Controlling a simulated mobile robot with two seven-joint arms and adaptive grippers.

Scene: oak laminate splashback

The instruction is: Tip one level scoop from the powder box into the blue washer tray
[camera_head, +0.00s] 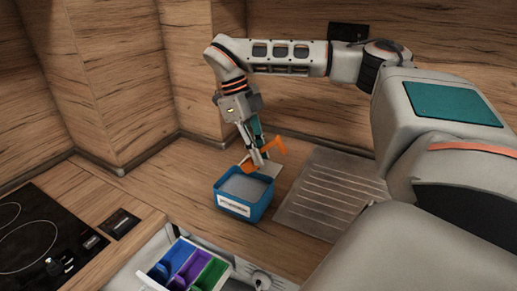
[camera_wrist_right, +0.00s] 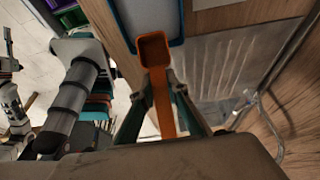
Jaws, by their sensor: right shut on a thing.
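The blue powder box (camera_head: 232,206) with a white label stands on the wooden counter, with grey powder inside. My right gripper (camera_head: 258,157) is shut on an orange scoop (camera_head: 278,147) at the back of the box. In the right wrist view the scoop (camera_wrist_right: 154,51) points away from the fingers, and its open bowl shows bare orange inside. The box's blue rim (camera_wrist_right: 125,32) lies beyond it. The washer drawer at the bottom of the head view has blue (camera_head: 171,259), purple (camera_head: 190,268) and green (camera_head: 210,275) trays.
A ribbed metal drainer (camera_head: 325,195) lies right of the box. A black hob (camera_head: 40,240) is at the left. Wooden walls close off the back. Counter left of the box is clear.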

